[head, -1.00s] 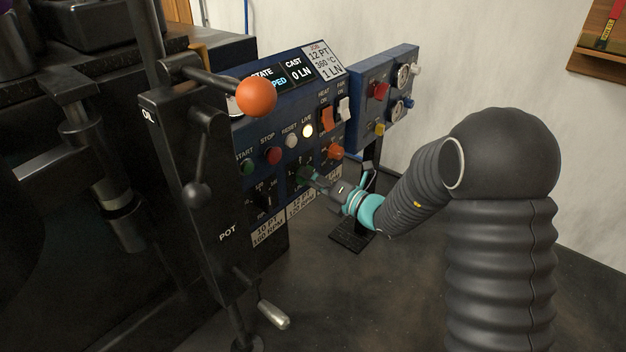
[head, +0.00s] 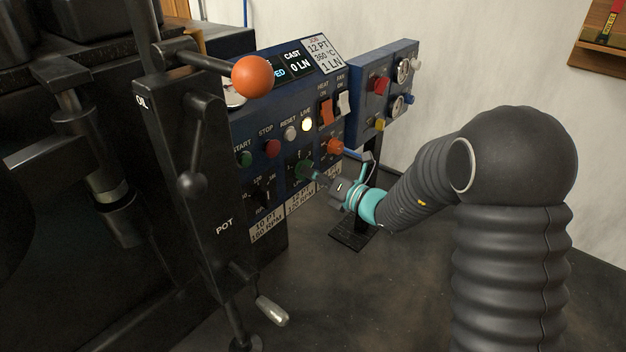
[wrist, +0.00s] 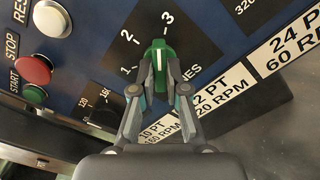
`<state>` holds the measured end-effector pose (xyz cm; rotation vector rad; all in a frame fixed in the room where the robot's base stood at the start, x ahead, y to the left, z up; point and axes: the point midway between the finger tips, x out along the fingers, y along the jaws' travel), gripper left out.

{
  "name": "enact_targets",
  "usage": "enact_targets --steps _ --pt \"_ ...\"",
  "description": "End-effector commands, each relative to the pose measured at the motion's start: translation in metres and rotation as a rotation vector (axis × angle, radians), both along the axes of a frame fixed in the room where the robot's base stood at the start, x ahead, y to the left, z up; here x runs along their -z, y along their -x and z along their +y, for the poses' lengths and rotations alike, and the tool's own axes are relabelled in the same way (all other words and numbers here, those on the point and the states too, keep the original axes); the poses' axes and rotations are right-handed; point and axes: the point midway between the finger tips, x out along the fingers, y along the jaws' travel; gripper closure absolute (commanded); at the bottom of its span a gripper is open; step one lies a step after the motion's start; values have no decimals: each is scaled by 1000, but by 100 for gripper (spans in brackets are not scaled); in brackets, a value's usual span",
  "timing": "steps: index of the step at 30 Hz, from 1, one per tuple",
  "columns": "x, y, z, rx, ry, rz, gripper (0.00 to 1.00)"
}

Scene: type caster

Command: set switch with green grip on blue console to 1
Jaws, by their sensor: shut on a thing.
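The switch with the green grip (wrist: 158,58) is on the blue console (head: 235,129), on a dark plate marked 1, 2 and 3. In the wrist view the grip stands nearly upright, its pale-marked end closest to the 3; its exact angle is hard to tell. My gripper (wrist: 160,78) is shut on the green grip, one finger on each side. In the head view my gripper (head: 319,177) reaches the switch (head: 304,167) from the right, and the fingertips are small there.
Beside the switch are a black dial (wrist: 98,108), a red STOP button (wrist: 35,68) and a green START button (wrist: 34,94). An orange knob (head: 335,146) is close above my gripper. An orange ball lever (head: 252,77) stands in front at left.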

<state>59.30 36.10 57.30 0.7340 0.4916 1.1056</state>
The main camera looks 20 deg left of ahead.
Motion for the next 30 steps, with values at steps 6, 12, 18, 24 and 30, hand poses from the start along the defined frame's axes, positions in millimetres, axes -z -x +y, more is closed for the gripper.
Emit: enact_targets --steps 6,12,18,24,30 --pt "3 0 2 -1 73 -191 100" --pt "2 -1 2 -1 145 -368 100" --pt "0 -1 2 -2 219 -544 100" --pt "-2 -1 2 -2 290 -719 100" --pt "-3 -1 2 -2 362 -894 100"
